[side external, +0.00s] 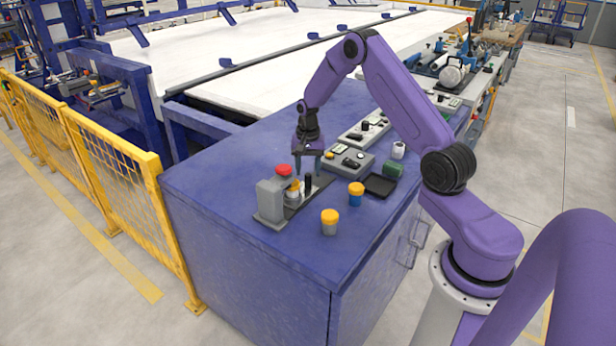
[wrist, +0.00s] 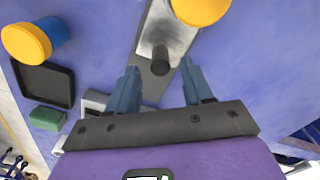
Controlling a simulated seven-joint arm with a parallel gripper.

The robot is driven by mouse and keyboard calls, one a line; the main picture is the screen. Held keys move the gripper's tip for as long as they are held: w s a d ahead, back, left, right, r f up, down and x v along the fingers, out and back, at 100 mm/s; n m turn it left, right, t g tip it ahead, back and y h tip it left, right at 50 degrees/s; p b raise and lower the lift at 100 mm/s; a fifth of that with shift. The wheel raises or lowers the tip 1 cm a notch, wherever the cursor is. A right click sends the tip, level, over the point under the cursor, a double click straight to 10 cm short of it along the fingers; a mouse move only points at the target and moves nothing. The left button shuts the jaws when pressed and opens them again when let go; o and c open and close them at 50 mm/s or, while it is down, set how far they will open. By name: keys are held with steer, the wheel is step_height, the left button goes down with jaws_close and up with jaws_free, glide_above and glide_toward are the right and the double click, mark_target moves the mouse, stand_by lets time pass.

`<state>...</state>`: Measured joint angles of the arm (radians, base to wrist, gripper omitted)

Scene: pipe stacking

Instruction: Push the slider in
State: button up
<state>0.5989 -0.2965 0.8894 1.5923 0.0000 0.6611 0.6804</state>
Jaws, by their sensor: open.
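The slider device stands on the blue cabinet top: a grey block (side external: 270,201) with a red button (side external: 284,170) at one end of a flat base with a metal plate. The plate also shows in the wrist view (wrist: 168,32). A black upright knob (side external: 308,184) stands on the device; in the wrist view the knob (wrist: 160,60) lies just ahead of my fingertips, between their lines. A yellow-topped piece (side external: 295,186) sits between knob and block. My gripper (side external: 308,172) is open above the knob, its two blue fingers apart (wrist: 160,76). I cannot tell whether they touch it.
A blue cup with a yellow top (side external: 356,194) and a grey one (side external: 330,222) stand in front of the device. A black tray (side external: 380,186), green block (side external: 393,169), grey control box (side external: 349,161) and white cylinder (side external: 398,149) stand to the right. The cabinet's near left top is clear.

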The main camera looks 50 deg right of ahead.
mark_target(308, 174)
steer(key=shift+f, duration=1.7)
jaws_close()
steer(key=shift+a, duration=1.95)
steer(key=shift+c, duration=0.3)
jaws_free()
steer(key=shift+a, duration=0.1)
steer(key=shift+o, duration=0.3)
steer(key=shift+r, duration=0.1)
